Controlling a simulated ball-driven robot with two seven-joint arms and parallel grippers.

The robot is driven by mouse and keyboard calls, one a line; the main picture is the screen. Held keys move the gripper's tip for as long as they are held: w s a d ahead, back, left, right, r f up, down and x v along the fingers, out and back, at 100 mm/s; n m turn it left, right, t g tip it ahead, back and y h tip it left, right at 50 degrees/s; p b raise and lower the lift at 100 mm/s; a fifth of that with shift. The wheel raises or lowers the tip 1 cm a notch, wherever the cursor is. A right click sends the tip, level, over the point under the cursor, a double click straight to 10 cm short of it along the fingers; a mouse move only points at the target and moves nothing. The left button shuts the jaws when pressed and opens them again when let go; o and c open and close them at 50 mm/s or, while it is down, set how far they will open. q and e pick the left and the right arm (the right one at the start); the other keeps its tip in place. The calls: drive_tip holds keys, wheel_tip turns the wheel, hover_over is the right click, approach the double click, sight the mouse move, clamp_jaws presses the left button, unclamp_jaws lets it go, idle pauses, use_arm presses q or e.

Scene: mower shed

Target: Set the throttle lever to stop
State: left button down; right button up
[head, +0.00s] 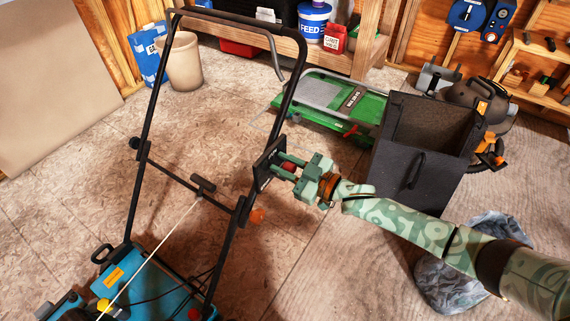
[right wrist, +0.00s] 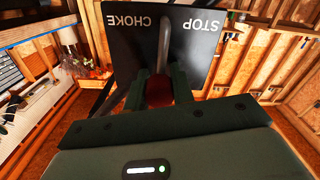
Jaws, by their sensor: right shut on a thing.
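The throttle lever's red knob (right wrist: 183,90) is between the fingers of my right gripper (head: 285,167), which is shut on it. In the right wrist view the lever's grey shaft (right wrist: 164,45) rises from the knob against a black plate (right wrist: 128,55). The plate's white words are upside down: STOP at the right, CHOKE at the left. The shaft stands between the two words. In the head view the plate (head: 265,163) is on the right side of the mower's black handlebar (head: 290,85). Its lettering cannot be read there. My left gripper is not in view.
The blue mower body (head: 150,285) is at the lower left. A black box (head: 408,185) stands behind my right arm, and a green machine (head: 340,105) lies behind the plate. An orange knob (head: 257,215) is on the handlebar below the gripper.

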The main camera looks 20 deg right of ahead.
sight(263, 178)
drive_tip(key=shift+s+a, duration=0.1)
drive_tip(key=shift+s+a+n+p, duration=0.25)
drive_tip(key=shift+n+p, duration=0.2)
drive_tip(key=shift+n, duration=0.45)
drive_tip(key=n, duration=0.1)
drive_tip(key=s+a+n, duration=0.1)
drive_tip(key=n, duration=0.1)
drive_tip(key=shift+a+f+p, duration=0.2)
drive_tip(key=shift+f+p, duration=0.1)
drive_tip(key=shift+p, duration=0.05)
drive_tip(key=n, duration=0.1)
drive_tip(key=a+f+n, duration=0.1)
drive_tip(key=n, duration=0.1)
drive_tip(key=shift+s, duration=0.4)
drive_tip(key=shift+s+a+f+n, duration=0.2)
drive_tip(key=shift+f+n, duration=0.1)
drive_tip(key=shift+n, duration=0.8)
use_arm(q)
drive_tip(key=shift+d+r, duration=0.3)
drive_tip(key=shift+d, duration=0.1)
use_arm(e)
drive_tip(key=shift+n, duration=0.3)
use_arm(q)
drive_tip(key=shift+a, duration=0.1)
use_arm(e)
drive_tip(key=shift+f, duration=0.1)
